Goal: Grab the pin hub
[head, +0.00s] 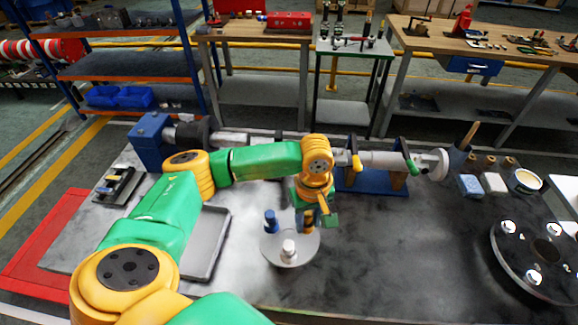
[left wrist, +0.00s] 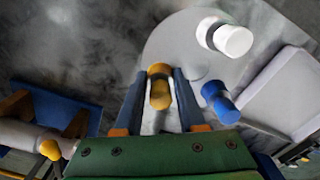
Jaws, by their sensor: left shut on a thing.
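The pin hub is a pale round plate (head: 270,249) lying on the dark bench top, with a white pin (head: 289,248), a blue pin (head: 270,222) and a yellow pin standing on it. My left gripper (head: 309,226) reaches down from above at the plate's far right edge. In the left wrist view, its two fingers are shut on the yellow pin (left wrist: 160,93), one on each side. The plate (left wrist: 190,45), white pin (left wrist: 226,36) and blue pin (left wrist: 218,102) also show there. In the head view the gripper largely hides the yellow pin. My right gripper is in neither view.
A grey tray (head: 216,262) lies left of the hub, partly behind my arm. A shaft on a blue stand (head: 369,180) is behind the gripper. A dark round plate (head: 546,251) with bright pieces lies at the right. The bench (head: 400,265) between is clear.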

